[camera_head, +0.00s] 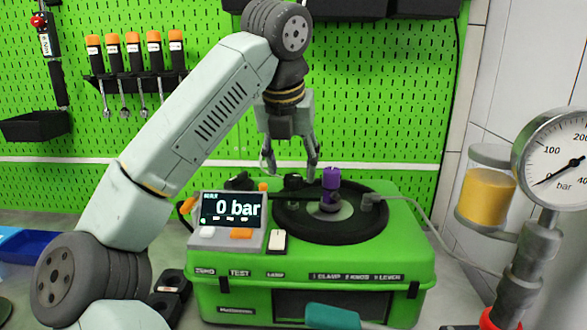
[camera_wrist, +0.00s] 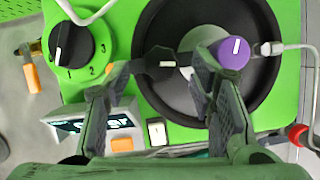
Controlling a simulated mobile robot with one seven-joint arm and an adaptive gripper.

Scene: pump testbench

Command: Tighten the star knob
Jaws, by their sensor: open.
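A black lobed knob with a white mark, which looks like the star knob (camera_wrist: 160,62), sits at the left edge of the round black plate in the wrist view. It also shows in the head view (camera_head: 293,182), small and dark. My gripper (camera_head: 290,168) points down above it, open and empty. In the wrist view my gripper's (camera_wrist: 162,68) two fingers stand apart, one to each side of the knob. I cannot tell the exact height gap between fingertips and knob.
A black selector dial (camera_wrist: 72,45) marked with numbers is at the left. The display (camera_head: 231,209) reads 0 bar. A hose (camera_head: 421,211) runs off to the right.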

